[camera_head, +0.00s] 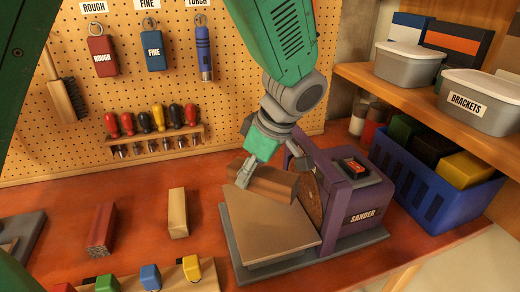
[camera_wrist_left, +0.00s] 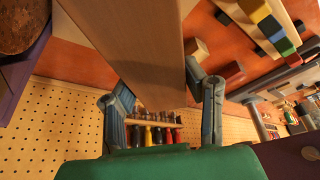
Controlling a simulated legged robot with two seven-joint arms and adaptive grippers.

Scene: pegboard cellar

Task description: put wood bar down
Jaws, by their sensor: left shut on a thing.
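My left gripper (camera_head: 245,175) is shut on a brown wood bar (camera_head: 275,182). The bar is over the sander's tan table (camera_head: 265,222), beside the round sanding disc (camera_head: 309,194). I cannot tell whether the bar touches the table. In the left wrist view, the wood bar (camera_wrist_left: 132,42) runs between the two fingers of the left gripper (camera_wrist_left: 162,105), and the disc (camera_wrist_left: 20,25) is at the top left. A reddish bar (camera_head: 102,230) and a pale tan bar (camera_head: 178,212) lie apart on the red-brown bench. My right gripper is not in view.
The purple sander (camera_head: 350,200) stands right of the held bar. A blue crate (camera_head: 430,190) with several boxes is farther right, below a shelf of lidded bins (camera_head: 408,64). A rack of screwdrivers (camera_head: 150,138) hangs on the pegboard. Colored blocks (camera_head: 150,277) sit at the front.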

